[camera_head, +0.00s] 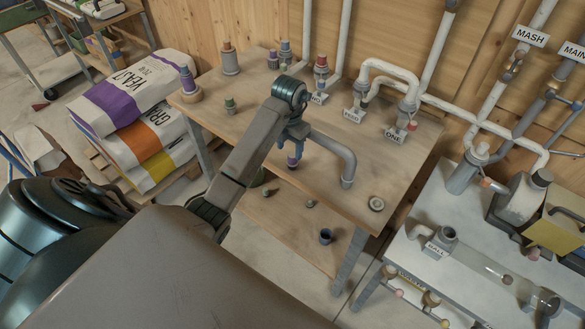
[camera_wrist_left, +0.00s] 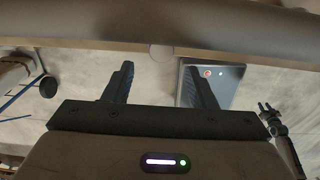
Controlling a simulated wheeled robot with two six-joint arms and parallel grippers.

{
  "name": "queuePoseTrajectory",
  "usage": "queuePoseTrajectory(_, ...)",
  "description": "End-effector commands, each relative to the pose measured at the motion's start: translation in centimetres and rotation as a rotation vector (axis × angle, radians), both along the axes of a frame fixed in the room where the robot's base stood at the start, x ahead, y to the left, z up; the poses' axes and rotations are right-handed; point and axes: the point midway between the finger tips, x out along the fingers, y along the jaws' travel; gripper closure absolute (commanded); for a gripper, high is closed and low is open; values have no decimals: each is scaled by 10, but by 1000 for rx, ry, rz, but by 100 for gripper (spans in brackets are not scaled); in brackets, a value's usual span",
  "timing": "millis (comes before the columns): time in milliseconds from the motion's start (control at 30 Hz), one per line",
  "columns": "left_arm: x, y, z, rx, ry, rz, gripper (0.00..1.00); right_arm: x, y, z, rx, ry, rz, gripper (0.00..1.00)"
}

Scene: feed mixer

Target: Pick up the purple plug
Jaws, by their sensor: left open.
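My left gripper (camera_head: 292,146) points down over the middle of the table, beside a bent grey pipe (camera_head: 345,158), well to the right of that plug. A small purplish piece (camera_head: 293,160) shows at the gripper's tip; I cannot tell whether it is a separate thing. In the left wrist view the two dark fingers (camera_wrist_left: 158,74) are apart. A small pale round thing (camera_wrist_left: 160,52) shows beyond the gap. My right gripper is not seen.
Several plugs stand along the table's back, including a red one (camera_head: 320,65); a small green one (camera_head: 230,104) is nearer the left. Pipes rise behind. Feed sacks (camera_head: 130,105) lie left of the table. The table's front left is clear.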

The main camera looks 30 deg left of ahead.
Motion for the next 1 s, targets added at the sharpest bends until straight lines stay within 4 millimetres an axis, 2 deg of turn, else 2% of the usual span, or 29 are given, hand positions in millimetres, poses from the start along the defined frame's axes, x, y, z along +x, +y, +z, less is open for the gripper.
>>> queuePoseTrajectory(33, 0, 0, -12, 0, -1, 0, 49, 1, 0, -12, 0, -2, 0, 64)
queuePoseTrajectory(367, 3, -1, -25, -1, 0, 0, 49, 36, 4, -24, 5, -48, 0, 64)
queuePoseTrajectory(600, 10, -1, -51, 0, -1, 1, 49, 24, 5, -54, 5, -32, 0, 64)
queuePoseTrajectory(767, 9, -1, -67, 0, 1, 1, 49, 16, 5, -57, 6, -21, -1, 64)
queuePoseTrajectory(1000, 9, -1, -66, 0, 0, 0, 50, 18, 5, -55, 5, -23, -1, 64)
